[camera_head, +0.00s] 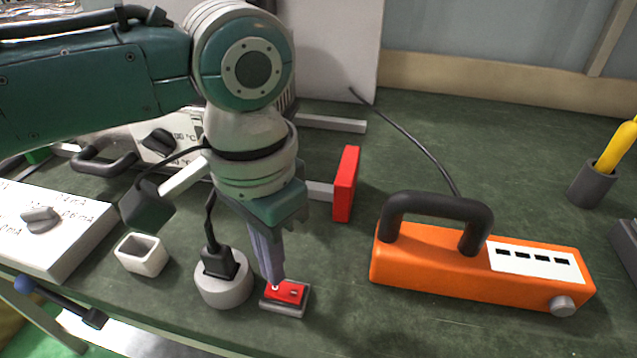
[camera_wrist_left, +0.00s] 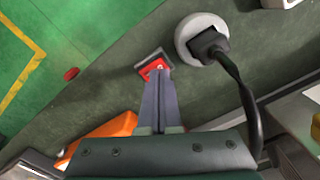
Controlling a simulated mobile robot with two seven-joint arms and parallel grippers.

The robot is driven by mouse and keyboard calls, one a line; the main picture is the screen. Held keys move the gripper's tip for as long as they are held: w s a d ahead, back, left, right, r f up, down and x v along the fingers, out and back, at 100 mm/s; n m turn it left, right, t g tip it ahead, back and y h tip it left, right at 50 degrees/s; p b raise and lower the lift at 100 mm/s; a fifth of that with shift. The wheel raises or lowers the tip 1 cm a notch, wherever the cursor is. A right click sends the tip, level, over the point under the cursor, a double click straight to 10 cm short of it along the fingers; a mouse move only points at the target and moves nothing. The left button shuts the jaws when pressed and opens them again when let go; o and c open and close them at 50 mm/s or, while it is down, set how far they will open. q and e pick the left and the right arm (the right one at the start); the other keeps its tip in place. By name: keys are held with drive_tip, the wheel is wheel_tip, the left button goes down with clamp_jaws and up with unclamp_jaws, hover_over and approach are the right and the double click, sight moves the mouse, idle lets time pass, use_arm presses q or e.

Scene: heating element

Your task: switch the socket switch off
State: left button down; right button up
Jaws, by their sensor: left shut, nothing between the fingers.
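The socket switch (camera_head: 291,293) is a small red rocker in a grey frame on the green table, near the front edge. It also shows in the left wrist view (camera_wrist_left: 152,64). My left gripper (camera_head: 276,284) is shut and points down, its fingertips at the left part of the red rocker. In the left wrist view the fingertips (camera_wrist_left: 160,72) overlap the switch's near part and hide it; whether they press on it I cannot tell. The round grey socket (camera_head: 222,291) with a black plug (camera_head: 219,262) stands just left of the switch. My right gripper is not in view.
An orange device (camera_head: 430,262) with a black handle stands right of the switch. A red block (camera_head: 345,185) is behind my gripper. A small white square cup (camera_head: 141,254) and a white box with a knob (camera_head: 60,225) are at the left. A black cable runs from the plug.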

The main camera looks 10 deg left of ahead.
use_arm(q)
drive_tip(key=shift+f+b, duration=0.65)
drive_tip(key=shift+f, duration=0.5)
idle(0.7)
wheel_tip(320, 180, up, 7)
drive_tip(key=p, duration=0.8)
drive_tip(key=shift+r, duration=0.15)
